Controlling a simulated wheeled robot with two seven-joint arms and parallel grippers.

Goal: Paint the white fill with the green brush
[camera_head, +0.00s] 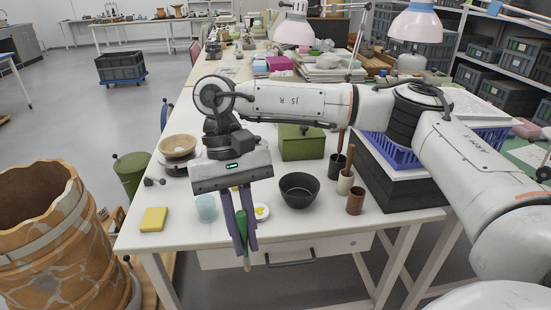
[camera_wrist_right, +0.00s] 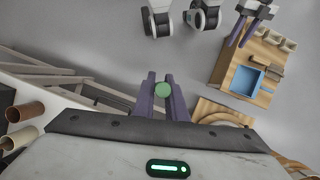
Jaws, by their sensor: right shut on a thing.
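My right gripper (camera_head: 241,232) is shut on the green brush (camera_head: 239,226), which hangs tip down near the front edge of the white table. In the right wrist view, the brush's round green end (camera_wrist_right: 163,89) sits between the purple fingers. A large orange-brown vessel (camera_head: 45,222) stands at the left of the head view, apart from the brush. Pale patches and seams run over its wall; I cannot tell which is the white fill.
The white table (camera_head: 325,223) carries a yellow sponge (camera_head: 153,219), a pale blue cup (camera_head: 206,208), a black bowl (camera_head: 299,190), a small white dish (camera_head: 262,212) and several brush pots (camera_head: 355,201). A green bin (camera_head: 131,174) stands between vessel and table.

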